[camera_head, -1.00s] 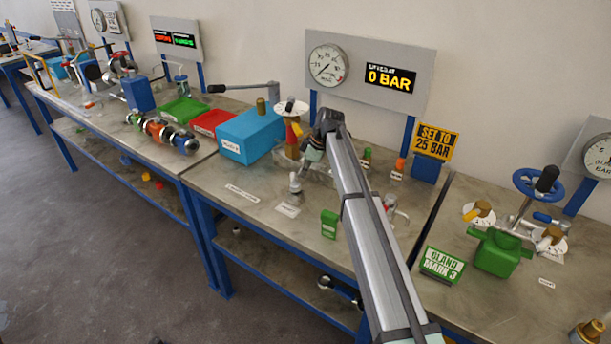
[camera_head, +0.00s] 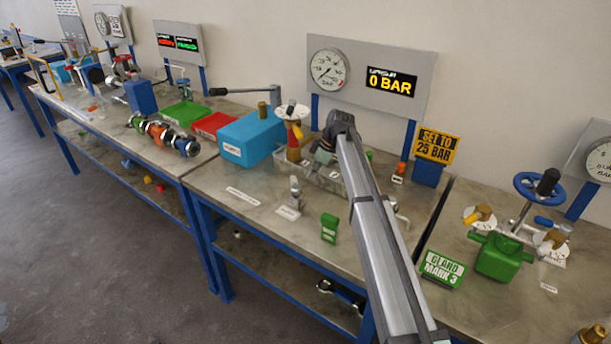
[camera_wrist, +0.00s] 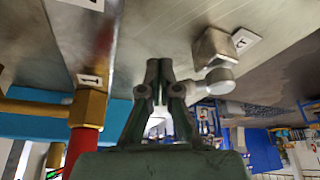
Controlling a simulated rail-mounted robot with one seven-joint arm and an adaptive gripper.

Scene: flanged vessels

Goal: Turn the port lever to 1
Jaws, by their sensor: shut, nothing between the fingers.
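My gripper (camera_head: 321,158) is low over the back of the middle bench, beside a brass valve assembly with a red part (camera_head: 293,140) and a white dial (camera_head: 291,112) above it. In the wrist view my gripper (camera_wrist: 160,68) has its fingers together, with nothing held. A brass fitting (camera_wrist: 88,106) with a red section stands to its left, near a white tag (camera_wrist: 90,80) that seems to read 1. A silver rounded metal part (camera_wrist: 218,80) is close at the right of the fingers; contact is unclear. I cannot tell for sure which part is the port lever.
A gauge (camera_head: 328,70) and a 0 BAR display (camera_head: 390,82) stand behind the bench. A blue box (camera_head: 245,138) is left of the valve. A small silver fitting (camera_head: 294,192) and a green block (camera_head: 329,228) stand in front.

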